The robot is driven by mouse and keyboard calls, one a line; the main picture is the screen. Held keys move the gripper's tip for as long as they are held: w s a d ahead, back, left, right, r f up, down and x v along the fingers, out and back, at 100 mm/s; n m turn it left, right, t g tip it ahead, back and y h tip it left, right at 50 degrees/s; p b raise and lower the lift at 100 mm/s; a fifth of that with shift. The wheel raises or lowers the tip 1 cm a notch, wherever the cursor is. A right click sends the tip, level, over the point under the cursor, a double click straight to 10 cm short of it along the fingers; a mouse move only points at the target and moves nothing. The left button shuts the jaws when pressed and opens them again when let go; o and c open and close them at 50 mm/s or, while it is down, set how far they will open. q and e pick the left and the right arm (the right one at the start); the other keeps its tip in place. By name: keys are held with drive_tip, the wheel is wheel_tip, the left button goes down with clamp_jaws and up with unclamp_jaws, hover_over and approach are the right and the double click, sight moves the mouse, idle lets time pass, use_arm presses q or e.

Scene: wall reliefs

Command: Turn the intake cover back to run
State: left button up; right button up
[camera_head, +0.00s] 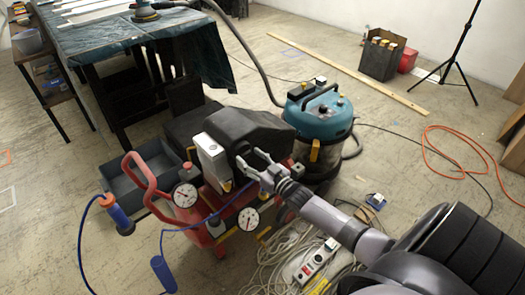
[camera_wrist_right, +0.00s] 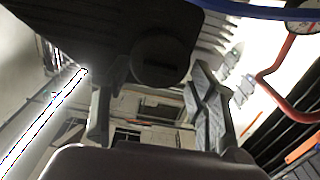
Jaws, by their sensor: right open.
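My right gripper (camera_head: 252,163) is open and empty, just in front of the black motor housing of a red compressor (camera_head: 215,225). In the right wrist view its two fingers stand apart (camera_wrist_right: 155,88). A round dark cover with a slot-like mark (camera_wrist_right: 160,58) shows between and just beyond the fingertips, on the dark housing (camera_wrist_right: 90,28). I take it to be the intake cover. I cannot tell whether a finger touches it, nor read its setting. In the head view the gripper largely hides that spot. My left gripper is not in view.
The compressor has a red handle (camera_head: 142,175), two gauges (camera_head: 185,195) and blue hoses. A teal vacuum (camera_head: 318,118) stands close behind. Coiled cables and a power strip (camera_head: 315,263) lie in front. A grey crate (camera_head: 140,180) and covered table (camera_head: 140,30) are at left.

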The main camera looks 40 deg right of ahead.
drive_tip(key=s, duration=1.1)
drive_tip(key=shift+d, duration=0.45)
drive_tip(key=shift+s, duration=0.1)
